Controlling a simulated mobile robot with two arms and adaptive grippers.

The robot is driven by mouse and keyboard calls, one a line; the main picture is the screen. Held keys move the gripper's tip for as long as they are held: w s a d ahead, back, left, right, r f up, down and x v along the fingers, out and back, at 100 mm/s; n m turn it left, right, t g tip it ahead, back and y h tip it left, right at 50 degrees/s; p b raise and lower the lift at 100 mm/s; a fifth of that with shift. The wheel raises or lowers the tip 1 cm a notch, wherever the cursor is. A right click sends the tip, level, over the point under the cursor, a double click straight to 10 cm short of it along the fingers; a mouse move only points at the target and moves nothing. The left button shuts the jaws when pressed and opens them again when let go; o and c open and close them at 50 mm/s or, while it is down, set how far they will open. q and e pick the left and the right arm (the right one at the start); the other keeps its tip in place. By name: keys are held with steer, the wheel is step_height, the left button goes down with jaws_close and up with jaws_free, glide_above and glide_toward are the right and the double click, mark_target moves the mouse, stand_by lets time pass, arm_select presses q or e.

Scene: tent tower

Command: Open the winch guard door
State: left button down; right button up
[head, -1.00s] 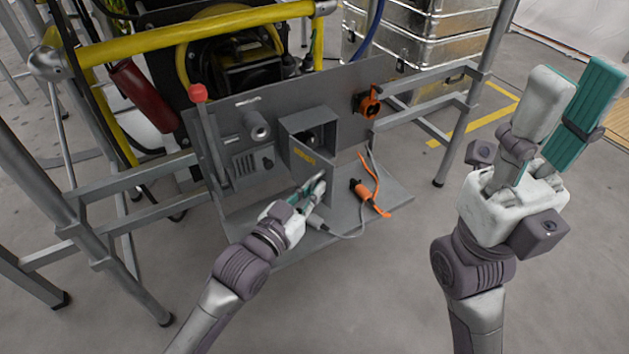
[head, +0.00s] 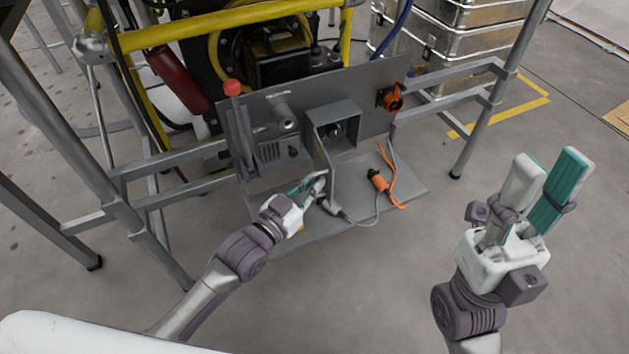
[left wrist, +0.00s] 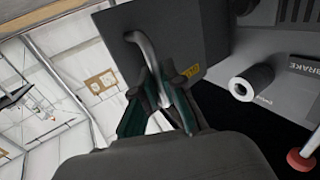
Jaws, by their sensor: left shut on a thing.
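The winch guard door (head: 318,160) is a grey panel on the front of the grey guard box (head: 338,122). It stands swung out from the box, nearly edge-on in the head view, and the box front is uncovered. In the left wrist view the door (left wrist: 215,32) shows a yellow label and a bent metal handle (left wrist: 147,50). My left gripper (head: 314,186) is shut on that handle; its fingers also show in the left wrist view (left wrist: 163,98). My right gripper (head: 549,162) is open and empty, well right of the panel.
A brake lever with a red knob (head: 233,88) stands left of the box. An orange plug (head: 380,182) and cables lie on the grey base plate (head: 405,190) to the right. An orange socket (head: 392,98) is on the panel. Metal frame legs flank it.

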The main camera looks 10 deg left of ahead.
arm_select(q)
steer(key=c, duration=1.2)
jaws_free()
steer(key=shift+c, duration=0.2)
steer(key=v, duration=1.2)
steer(key=shift+d, duration=0.1)
